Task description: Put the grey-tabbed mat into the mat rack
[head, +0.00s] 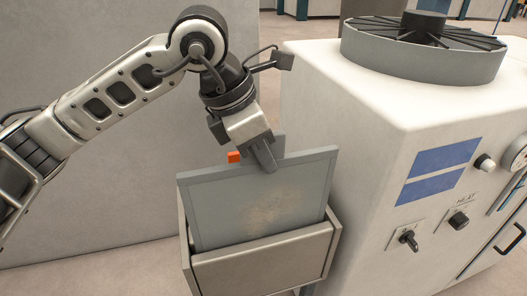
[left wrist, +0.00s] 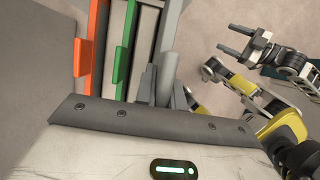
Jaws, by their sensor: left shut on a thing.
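The grey-tabbed mat (head: 225,205) is a flat grey panel with a raised border and a worn patch. It stands nearly upright, slightly tilted, with its lower part hidden behind the front wall of the mat rack (head: 262,268). I cannot see whether it touches the rack's bottom. My left gripper (head: 264,160) is shut on the mat at its top edge; its fingers also show in the left wrist view (left wrist: 163,92). My right gripper (left wrist: 236,42), seen only in the left wrist view, is open and empty, away from the rack.
An orange tab (head: 234,157) shows behind the mat; the left wrist view shows it beside a green tab (left wrist: 124,62) in the rack. A large white machine (head: 345,130) with knobs and a round fan stands close at right. A plain grey panel stands behind at left.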

